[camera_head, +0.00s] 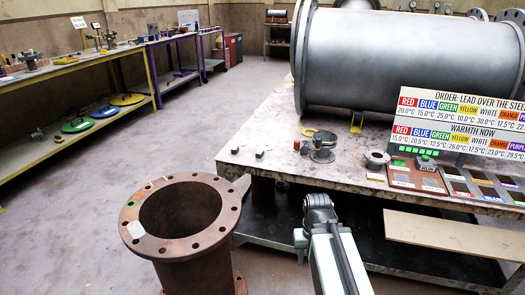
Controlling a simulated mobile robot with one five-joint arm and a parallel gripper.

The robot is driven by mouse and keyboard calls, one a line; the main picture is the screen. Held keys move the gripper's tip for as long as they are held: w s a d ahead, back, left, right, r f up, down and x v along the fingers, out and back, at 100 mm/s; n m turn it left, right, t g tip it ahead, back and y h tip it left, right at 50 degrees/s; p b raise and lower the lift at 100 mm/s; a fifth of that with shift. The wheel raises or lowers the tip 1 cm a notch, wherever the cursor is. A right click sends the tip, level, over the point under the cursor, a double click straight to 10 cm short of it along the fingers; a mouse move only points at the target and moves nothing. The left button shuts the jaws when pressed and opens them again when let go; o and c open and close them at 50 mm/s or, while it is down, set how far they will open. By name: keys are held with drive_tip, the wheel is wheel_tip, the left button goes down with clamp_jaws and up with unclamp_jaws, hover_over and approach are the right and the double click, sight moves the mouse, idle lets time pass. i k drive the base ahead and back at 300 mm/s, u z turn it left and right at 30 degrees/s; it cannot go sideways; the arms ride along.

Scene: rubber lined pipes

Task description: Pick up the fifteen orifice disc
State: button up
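I see no disc that I can make out as the fifteen orifice disc; no readable number shows on any disc. A green disc (77,126), a blue disc (103,114) and a yellow disc (127,99) lie on the lower shelf at left. My gripper (318,208) is at the end of my arm at lower centre, in front of the large table. Its fingers are not clear, so I cannot tell whether it is open or shut. I see nothing held in it.
A rusty flanged pipe (180,262) stands left of my arm. The large table (262,128) carries a grey cylinder (385,62), small flanged fittings (322,146), coloured plates (418,176) and a temperature board (460,122). Benches (20,162) line the left.

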sight(237, 143)
drive_tip(key=z, duration=0.05)
drive_tip(key=i, duration=0.9)
drive_tip(key=u, duration=0.4)
